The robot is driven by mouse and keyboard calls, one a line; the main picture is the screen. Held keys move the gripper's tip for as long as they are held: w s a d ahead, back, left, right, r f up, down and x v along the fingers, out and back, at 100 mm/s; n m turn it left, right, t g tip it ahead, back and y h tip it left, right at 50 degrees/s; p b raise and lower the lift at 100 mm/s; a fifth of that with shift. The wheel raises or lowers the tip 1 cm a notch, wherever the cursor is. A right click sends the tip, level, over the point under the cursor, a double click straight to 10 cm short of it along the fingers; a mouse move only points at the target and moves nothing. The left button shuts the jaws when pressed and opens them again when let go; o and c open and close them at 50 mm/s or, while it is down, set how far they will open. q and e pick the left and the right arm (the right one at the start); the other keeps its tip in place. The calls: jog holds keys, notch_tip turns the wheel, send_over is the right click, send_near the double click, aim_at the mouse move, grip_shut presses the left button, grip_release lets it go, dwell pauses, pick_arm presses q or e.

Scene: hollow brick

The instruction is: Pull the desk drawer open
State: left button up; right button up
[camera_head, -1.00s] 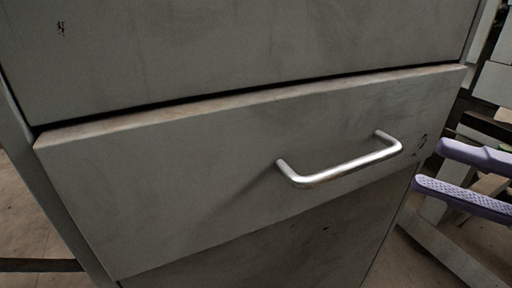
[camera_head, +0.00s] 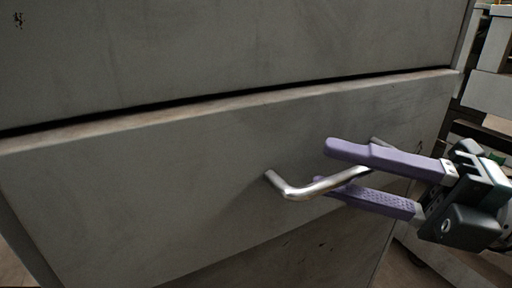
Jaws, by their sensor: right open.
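The grey desk drawer (camera_head: 150,190) fills the middle of the head view, with a dark gap along its top edge. Its silver bar handle (camera_head: 300,190) is fixed on the right half of the front. My right gripper (camera_head: 330,167) comes in from the right with two purple fingers. It is open, one finger above the handle bar and the other below it. The fingers hide the right part of the handle. I cannot tell whether they touch the bar. My left gripper is not in view.
A grey panel (camera_head: 240,45) lies above the drawer, and another grey surface (camera_head: 310,255) lies below it. Pale furniture or boards (camera_head: 490,90) stand at the right edge behind my gripper. A little floor shows at the lower left.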

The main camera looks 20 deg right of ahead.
grip_shut()
dwell(0.3)
dwell(1.1)
